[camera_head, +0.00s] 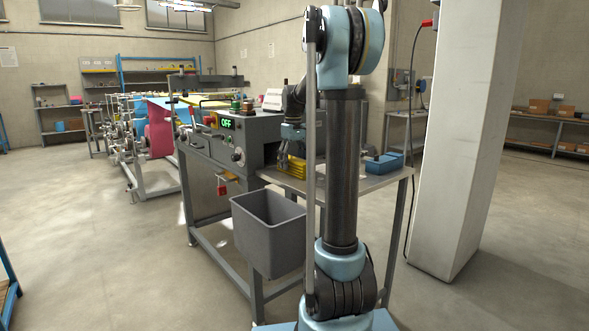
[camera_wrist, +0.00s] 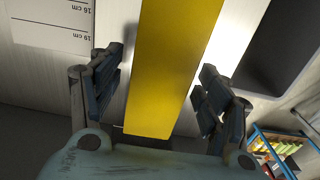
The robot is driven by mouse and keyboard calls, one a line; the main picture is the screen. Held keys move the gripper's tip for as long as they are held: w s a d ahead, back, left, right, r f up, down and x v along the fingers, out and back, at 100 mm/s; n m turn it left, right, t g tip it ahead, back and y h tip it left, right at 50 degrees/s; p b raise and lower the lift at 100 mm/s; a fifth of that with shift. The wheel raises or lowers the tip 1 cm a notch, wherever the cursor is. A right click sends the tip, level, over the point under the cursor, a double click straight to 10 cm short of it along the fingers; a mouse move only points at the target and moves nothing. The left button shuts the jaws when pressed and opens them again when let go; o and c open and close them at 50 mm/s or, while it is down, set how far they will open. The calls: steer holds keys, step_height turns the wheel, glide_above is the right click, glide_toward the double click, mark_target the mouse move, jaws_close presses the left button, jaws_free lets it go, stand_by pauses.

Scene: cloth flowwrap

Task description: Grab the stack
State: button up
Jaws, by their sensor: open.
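The stack (camera_head: 297,166) is a pile of yellow packs on the metal table (camera_head: 346,183), just right of the machine. In the wrist view a long yellow face of it (camera_wrist: 178,40) runs from the top edge down between the fingers. My gripper (camera_wrist: 161,88) is open, with one dark finger on each side of the yellow face. A strip of bright metal shows between the stack and each finger, so the fingers look apart from it. In the head view my gripper is above or at the stack, partly hidden by my arm.
A machine with a green OFF display (camera_head: 227,124) stands left of the stack. A grey bin (camera_head: 268,235) hangs at the table's front. A blue tray (camera_head: 384,163) lies on the table's right. A white card with centimetre marks (camera_wrist: 52,22) is beside the stack. A white pillar (camera_head: 458,150) stands right.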

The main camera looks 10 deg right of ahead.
steer(key=c, duration=1.2)
steer(key=shift+o, duration=0.4)
